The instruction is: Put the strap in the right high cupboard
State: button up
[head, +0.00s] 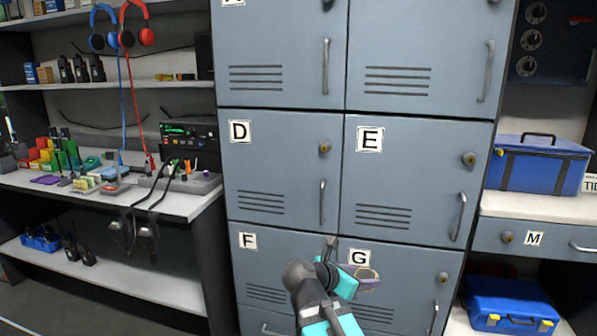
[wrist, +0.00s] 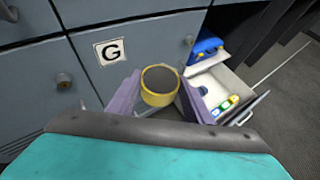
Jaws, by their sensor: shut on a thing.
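My gripper (head: 358,275) is in front of the door marked G, low in the middle of the head view. It is shut on a round, yellow-rimmed thing with a dark centre, which I take for the strap (wrist: 159,87). In the wrist view it sits between the two purple fingers, clear of the doors. In the head view only a thin yellowish edge of it shows. The upper right locker door (head: 405,50), above door E, is shut and its top is out of view. Which door counts as the right high cupboard I cannot tell.
Doors D (head: 280,170), E (head: 405,185) and F (head: 270,265) are shut, with protruding handles. An open drawer (wrist: 240,80) with coloured items juts out in the wrist view. A blue case (head: 540,165) stands at right. A cluttered shelf (head: 190,205) is at left.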

aim_at(363, 277)
jog(key=shift+r, duration=0.1)
notch_tip(363, 277, up, 18)
jog(key=p, duration=1.8)
jog(key=shift+d+r, duration=0.1)
jog(key=shift+d, duration=0.1)
